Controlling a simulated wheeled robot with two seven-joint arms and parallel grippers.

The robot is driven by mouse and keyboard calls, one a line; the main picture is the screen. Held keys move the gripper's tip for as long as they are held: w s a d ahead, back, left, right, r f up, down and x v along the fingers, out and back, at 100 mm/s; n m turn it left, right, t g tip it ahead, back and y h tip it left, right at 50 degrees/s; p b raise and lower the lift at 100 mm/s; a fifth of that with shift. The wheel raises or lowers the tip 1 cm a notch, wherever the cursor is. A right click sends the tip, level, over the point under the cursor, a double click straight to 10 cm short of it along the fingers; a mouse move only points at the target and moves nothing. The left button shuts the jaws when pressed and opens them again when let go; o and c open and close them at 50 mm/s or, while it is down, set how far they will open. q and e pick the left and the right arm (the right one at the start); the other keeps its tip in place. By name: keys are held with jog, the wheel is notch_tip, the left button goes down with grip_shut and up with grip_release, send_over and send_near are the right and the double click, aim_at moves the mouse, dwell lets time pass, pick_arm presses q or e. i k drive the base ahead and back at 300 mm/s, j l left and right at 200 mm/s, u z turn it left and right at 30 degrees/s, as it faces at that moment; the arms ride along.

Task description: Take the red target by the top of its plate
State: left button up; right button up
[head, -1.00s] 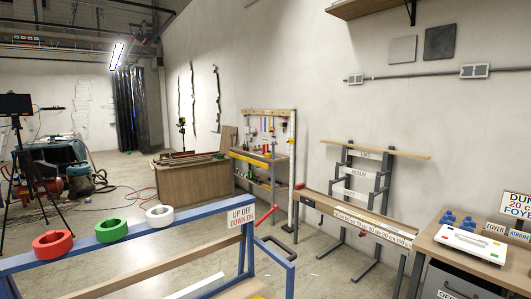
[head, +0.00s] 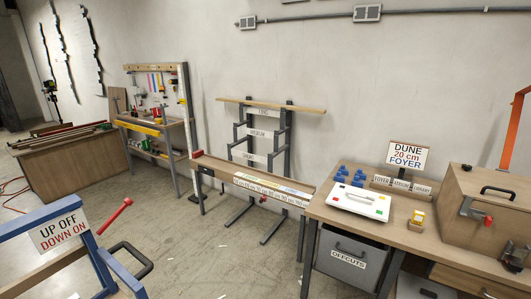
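I cannot make out a red target with a plate in the head view. The red parts that show are a red lever (head: 115,215) rising beside the blue frame (head: 100,265) at lower left, and a small red knob (head: 488,221) on the front of the wooden box (head: 495,195) at right. Neither of my grippers is in view.
A grey OFFCUTS bin (head: 347,262) is below. A stepped rack (head: 265,140) stands mid-view. Floor (head: 215,262) before it looks mostly clear.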

aim_at(156, 111)
jog(key=i+u, duration=0.15)
jog(key=i, duration=0.3)
jog(key=i+l+u, duration=0.15)
jog(key=i, duration=0.3)
jog(key=i+l+u, duration=0.15)
jog(key=i, duration=0.3)
